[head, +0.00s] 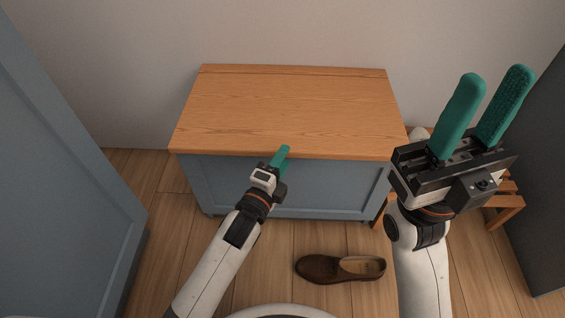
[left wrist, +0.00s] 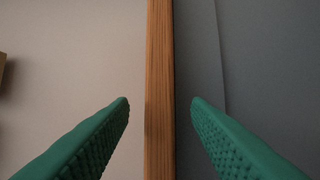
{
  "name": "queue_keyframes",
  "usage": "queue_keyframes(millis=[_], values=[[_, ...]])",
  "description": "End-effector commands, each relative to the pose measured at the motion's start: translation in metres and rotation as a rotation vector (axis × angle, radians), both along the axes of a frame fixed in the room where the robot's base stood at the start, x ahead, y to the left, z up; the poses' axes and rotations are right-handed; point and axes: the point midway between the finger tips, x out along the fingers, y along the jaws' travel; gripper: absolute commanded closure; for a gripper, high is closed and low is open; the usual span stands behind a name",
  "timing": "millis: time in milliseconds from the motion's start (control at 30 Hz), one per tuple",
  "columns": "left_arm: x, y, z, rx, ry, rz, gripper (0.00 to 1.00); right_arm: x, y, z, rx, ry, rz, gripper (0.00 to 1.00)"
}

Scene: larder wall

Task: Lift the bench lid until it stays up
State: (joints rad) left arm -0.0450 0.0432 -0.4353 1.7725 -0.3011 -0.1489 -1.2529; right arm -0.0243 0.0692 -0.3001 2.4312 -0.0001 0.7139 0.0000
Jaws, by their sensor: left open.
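The bench (head: 290,187) has a blue-grey body and an orange-brown wooden lid (head: 290,105), which lies flat and closed on top. In the left wrist view, the lid's edge (left wrist: 160,60) runs between the two open green fingers, one on each side, with gaps visible on both sides. The bench front shows in grey on the right there. My right gripper (head: 496,76) is raised to the right of the bench, with its fingers apart and nothing between them.
A brown shoe (head: 325,269) lies on the wooden floor in front of the bench. A blue cabinet (head: 60,190) stands at the left and a dark grey panel (head: 540,170) at the right. A small wooden stool (head: 506,203) is partly hidden behind my right arm. A bare wall is behind the bench.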

Motion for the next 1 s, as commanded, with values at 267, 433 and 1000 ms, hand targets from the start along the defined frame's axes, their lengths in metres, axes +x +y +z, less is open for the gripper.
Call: queue_keyframes(millis=[267, 433, 1000], values=[[0.0071, -0.0030, 0.0002, 0.000, 0.001, 0.000, 0.56, -0.0003, 0.0002, 0.0018, -0.001, -0.010, 0.000, 0.64], [0.0069, -0.0030, 0.0001, 0.000, 0.001, 0.000, 0.65, -0.0003, 0.0002, 0.0018, -0.001, -0.010, 0.000, 0.64], [0.0067, -0.0029, 0.0022, 0.000, 0.005, 0.000, 1.00, -0.0006, 0.0002, 0.0048, 0.000, -0.010, 0.000, 0.64]])
